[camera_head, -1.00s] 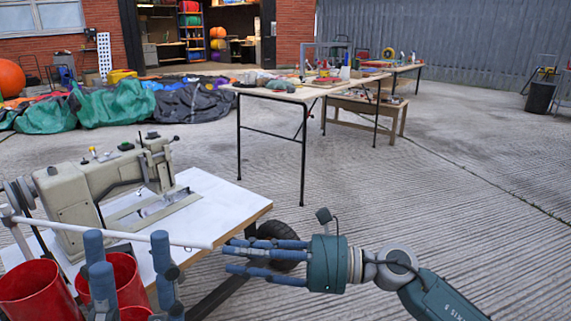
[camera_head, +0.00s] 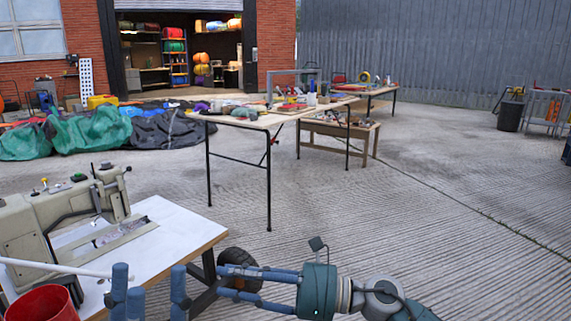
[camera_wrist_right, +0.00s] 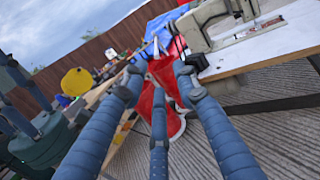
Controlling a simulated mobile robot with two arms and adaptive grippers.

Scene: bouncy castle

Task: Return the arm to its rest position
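My right gripper (camera_head: 225,282) reaches in from the right at the bottom of the head view, its blue fingers pointing left near a black wheel. In the right wrist view my right gripper (camera_wrist_right: 158,82) has its fingers spread with nothing held between them. My left gripper (camera_head: 150,274) shows only as upright blue fingers at the bottom left of the head view. They stand apart, with nothing seen between them. Its palm and arm are out of view.
A white-topped table (camera_head: 180,232) with a sewing machine (camera_head: 25,232) is close at left. A white rod (camera_head: 60,268) and a red bucket (camera_head: 45,304) are near my left gripper. A wooden work table (camera_head: 240,121) stands further off. The concrete at right is open.

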